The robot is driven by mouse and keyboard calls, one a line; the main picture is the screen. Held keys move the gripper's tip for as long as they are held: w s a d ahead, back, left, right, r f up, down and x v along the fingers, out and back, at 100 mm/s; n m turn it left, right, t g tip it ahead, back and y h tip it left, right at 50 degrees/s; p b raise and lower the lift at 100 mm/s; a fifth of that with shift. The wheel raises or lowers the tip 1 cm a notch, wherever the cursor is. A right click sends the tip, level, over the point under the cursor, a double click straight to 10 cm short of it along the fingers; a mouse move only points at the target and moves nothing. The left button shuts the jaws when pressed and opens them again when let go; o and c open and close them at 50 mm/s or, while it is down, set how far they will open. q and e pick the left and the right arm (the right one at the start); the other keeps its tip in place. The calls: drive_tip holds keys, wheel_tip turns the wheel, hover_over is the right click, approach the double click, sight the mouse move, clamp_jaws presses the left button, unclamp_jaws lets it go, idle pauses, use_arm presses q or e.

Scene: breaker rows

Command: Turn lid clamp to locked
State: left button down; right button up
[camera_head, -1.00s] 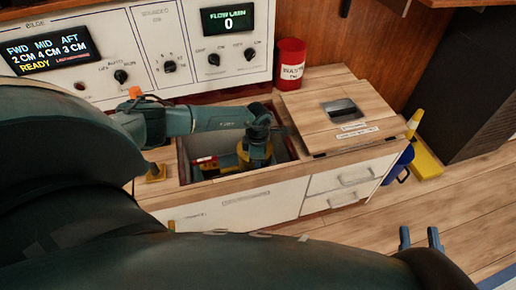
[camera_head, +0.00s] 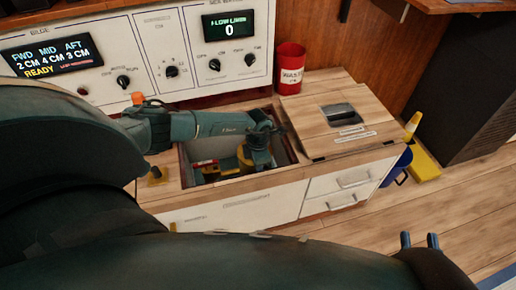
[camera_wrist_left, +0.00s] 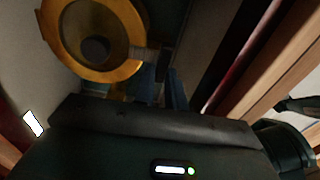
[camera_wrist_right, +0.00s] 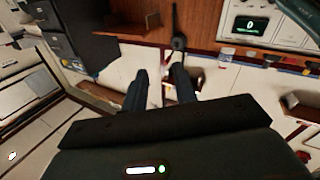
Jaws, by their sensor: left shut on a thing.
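A yellow round fitting stands in the open compartment of the wooden counter; in the left wrist view its yellow ring (camera_wrist_left: 128,66) surrounds a dark round centre. My left gripper (camera_head: 257,158) reaches down into the compartment beside the fitting. In the left wrist view its blue fingers (camera_wrist_left: 160,88) are beside the ring's edge, shut on what looks like the lid clamp (camera_wrist_left: 147,60); the fingers and shadow hide most of it. Whether the clamp is locked cannot be read. My right gripper (camera_head: 419,242) is open and empty above the floor; it also shows in the right wrist view (camera_wrist_right: 160,88).
A red item (camera_head: 205,163) is inside at left. A hatch with a dark recess (camera_head: 340,114) and a red waste bin (camera_head: 290,68) are at right. A control panel (camera_head: 165,35) stands behind.

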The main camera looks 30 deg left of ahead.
use_arm(q)
drive_tip(key=c, duration=1.5)
unclamp_jaws()
drive_tip(key=shift+o, duration=0.3)
use_arm(e)
drive_tip(key=shift+f, duration=0.1)
use_arm(q)
wheel_tip(320, 180, up, 13)
drive_tip(key=p, duration=0.5)
use_arm(e)
drive_tip(key=shift+s+d+f+m+g+h, duration=0.15)
drive_tip(key=shift+d+m+g+h, duration=0.15)
drive_tip(key=shift+g, duration=0.3)
drive_tip(key=shift+s+d+m+g+h, duration=0.1)
drive_tip(key=shift+s+m+g+h, duration=0.2)
drive_tip(key=shift+g, duration=0.3)
drive_tip(key=shift+s+d+f+m+g+h, duration=0.1)
drive_tip(key=shift+d+m+g+h, duration=0.1)
drive_tip(key=shift+g+h, duration=0.3)
use_arm(q)
drive_tip(key=shift+r, duration=0.1)
use_arm(e)
drive_tip(key=shift+w+r, duration=0.1)
